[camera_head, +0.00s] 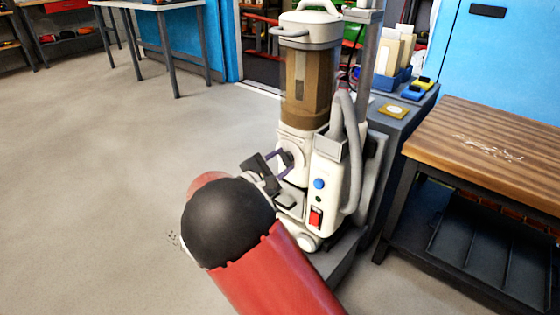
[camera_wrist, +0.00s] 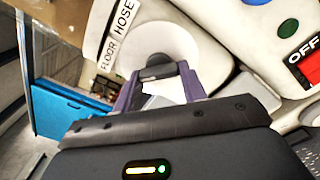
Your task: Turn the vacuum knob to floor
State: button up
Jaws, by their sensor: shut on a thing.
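The white upright vacuum (camera_head: 310,80) stands in the middle of the head view, with a brown clear bin. Its round white knob (camera_wrist: 165,50) shows in the wrist view, with a dark grip bar across its centre. The labels FLOOR (camera_wrist: 107,68) and HOSE (camera_wrist: 124,18) sit at the knob's upper left edge. My gripper (camera_wrist: 163,85) is at the knob, its two purple fingers shut on the grip bar. In the head view my gripper (camera_head: 278,165) reaches the vacuum's left side; my arm hides part of the floor there. The bar's exact pointing is hard to tell.
A red OFF switch (camera_head: 316,217) and a blue button (camera_head: 319,183) are on the vacuum's body, with a grey hose (camera_head: 352,150) beside them. A wooden workbench (camera_head: 485,140) stands close on the right. The floor (camera_head: 100,170) on the left is clear.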

jog(key=o, duration=1)
jog(key=v, duration=0.7)
jog(key=shift+s+a, duration=0.25)
jog(key=shift+s, duration=0.1)
